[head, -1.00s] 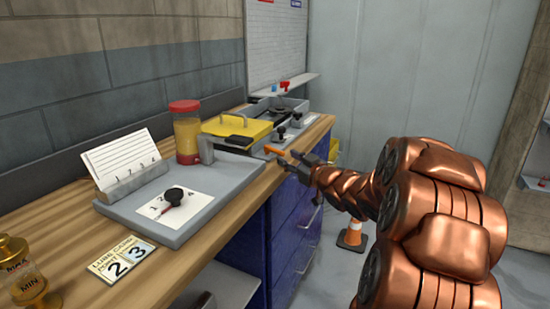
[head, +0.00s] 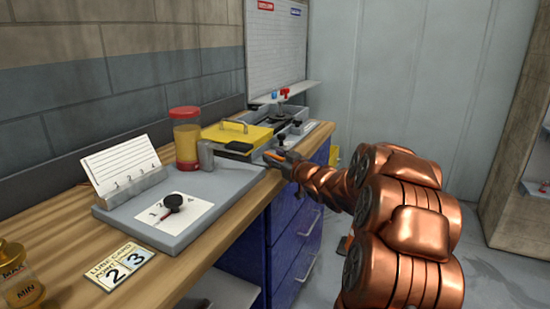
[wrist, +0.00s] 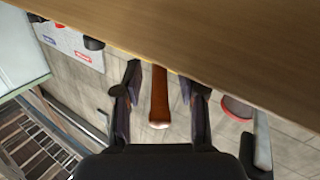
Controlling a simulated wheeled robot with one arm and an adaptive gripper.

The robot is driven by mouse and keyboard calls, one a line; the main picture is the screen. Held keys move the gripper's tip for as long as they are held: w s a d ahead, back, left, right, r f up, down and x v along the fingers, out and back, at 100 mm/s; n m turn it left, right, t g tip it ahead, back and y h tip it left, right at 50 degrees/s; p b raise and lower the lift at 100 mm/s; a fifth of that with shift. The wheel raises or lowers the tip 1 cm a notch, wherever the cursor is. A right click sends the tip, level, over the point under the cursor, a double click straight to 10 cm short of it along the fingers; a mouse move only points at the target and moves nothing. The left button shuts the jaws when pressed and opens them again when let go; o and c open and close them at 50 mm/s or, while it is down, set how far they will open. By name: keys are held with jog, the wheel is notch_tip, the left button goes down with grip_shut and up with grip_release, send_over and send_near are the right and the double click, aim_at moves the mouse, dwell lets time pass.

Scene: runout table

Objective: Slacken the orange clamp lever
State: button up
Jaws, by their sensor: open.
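The orange clamp lever (wrist: 159,98) shows in the wrist view as an orange-brown bar with a pale rounded end. It sticks out from under the wooden bench edge. My gripper (wrist: 162,85) is open, with one finger on each side of the lever and a gap showing on both sides. In the head view my gripper (head: 279,160) is at the bench's front edge, beside the grey tray's far corner. Only a small bit of orange shows there, and my gripper hides most of the lever. The lever's pivot is hidden.
The wooden bench top (wrist: 240,35) lies close to my fingers. A grey tray (head: 225,190), a yellow-lidded box (head: 237,131) and a red-capped jar (head: 186,140) stand on the bench. Blue drawers (head: 297,240) with handles are below. The floor at right is clear.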

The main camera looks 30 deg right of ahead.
grip_shut()
dwell(0.3)
dwell(0.4)
